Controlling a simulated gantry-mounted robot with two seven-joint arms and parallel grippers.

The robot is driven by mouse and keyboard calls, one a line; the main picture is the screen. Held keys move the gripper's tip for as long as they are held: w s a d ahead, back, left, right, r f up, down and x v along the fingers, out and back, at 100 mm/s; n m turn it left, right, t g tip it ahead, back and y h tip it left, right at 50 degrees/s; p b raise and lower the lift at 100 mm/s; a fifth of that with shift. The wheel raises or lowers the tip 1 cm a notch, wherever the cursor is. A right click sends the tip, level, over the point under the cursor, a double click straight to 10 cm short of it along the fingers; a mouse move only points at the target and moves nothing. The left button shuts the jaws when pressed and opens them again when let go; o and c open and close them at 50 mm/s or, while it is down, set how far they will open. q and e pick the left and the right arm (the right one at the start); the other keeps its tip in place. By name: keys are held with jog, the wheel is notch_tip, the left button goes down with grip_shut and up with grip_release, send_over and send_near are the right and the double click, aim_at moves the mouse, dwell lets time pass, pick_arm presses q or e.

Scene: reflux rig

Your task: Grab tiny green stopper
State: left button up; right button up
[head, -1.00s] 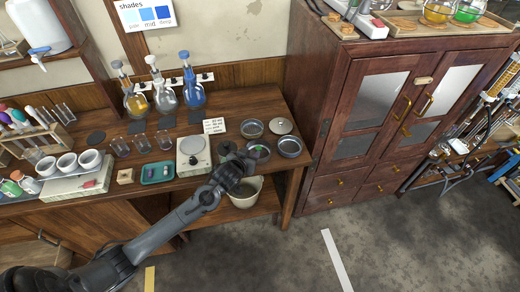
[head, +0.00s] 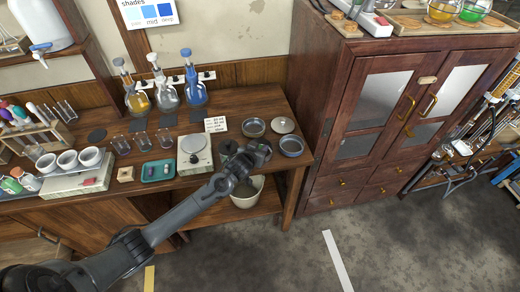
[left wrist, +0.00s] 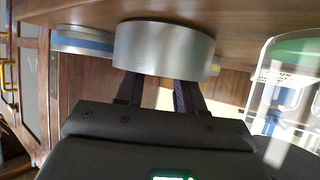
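I cannot make out the green stopper in the head view now; my left gripper (head: 260,153) covers the front dish area at the bench's right end. That gripper is low over the bench, just left of a blue-grey round dish (head: 291,147). In the left wrist view a silver round dish (left wrist: 165,47) stands right in front of the gripper and hides its fingertips. The two dark fingers (left wrist: 160,92) are apart with a gap between them, and nothing shows held in the visible part. My right gripper is not in view.
Another dish (head: 253,127) and a pale round lid (head: 283,125) lie behind the gripper. A balance (head: 195,153) and a small card (head: 215,125) are to its left. A bucket (head: 247,192) stands below. The wooden cabinet (head: 365,120) rises to the right.

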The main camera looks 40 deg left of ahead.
pick_arm(q)
grip_shut()
